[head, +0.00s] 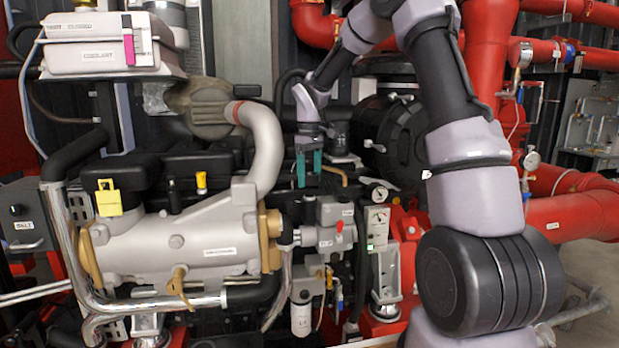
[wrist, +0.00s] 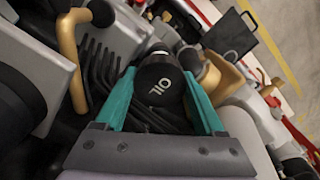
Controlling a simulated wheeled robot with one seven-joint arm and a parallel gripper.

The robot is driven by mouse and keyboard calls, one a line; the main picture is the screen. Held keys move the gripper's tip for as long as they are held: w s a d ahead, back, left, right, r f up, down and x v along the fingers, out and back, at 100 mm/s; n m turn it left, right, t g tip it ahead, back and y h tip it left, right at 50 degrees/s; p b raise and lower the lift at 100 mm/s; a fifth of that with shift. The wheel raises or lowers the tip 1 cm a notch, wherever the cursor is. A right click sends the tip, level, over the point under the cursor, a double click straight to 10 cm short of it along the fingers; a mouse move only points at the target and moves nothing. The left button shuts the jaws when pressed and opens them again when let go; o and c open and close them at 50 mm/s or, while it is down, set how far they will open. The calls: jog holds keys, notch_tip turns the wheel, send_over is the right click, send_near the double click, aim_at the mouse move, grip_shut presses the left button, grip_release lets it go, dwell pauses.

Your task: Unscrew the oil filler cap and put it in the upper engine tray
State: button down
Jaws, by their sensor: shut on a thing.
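The oil filler cap (wrist: 158,84) is a round black cap with "OIL" in pale letters on its face. In the wrist view it sits between the two teal fingers of my gripper (wrist: 162,98), which is shut on it. In the head view my gripper (head: 309,177) points down over the rear of the engine, right of the silver bent pipe. I cannot tell for sure which surface is the upper engine tray.
The silver bent pipe (head: 265,150) stands close left of my gripper. A coolant box (head: 100,58) is at the upper left. A yellow-topped dipstick (head: 201,183) rises from the engine. A gauge (head: 378,194) and red pipes (head: 488,60) are to the right.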

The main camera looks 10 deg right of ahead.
aim_at(315, 175)
jog(key=shift+s+r, duration=0.35)
jog(key=shift+s, duration=0.8)
jog(key=shift+s+r, duration=0.3)
jog(key=shift+s, duration=0.9)
jog(key=shift+s+r, duration=0.35)
jog(key=shift+s, duration=0.8)
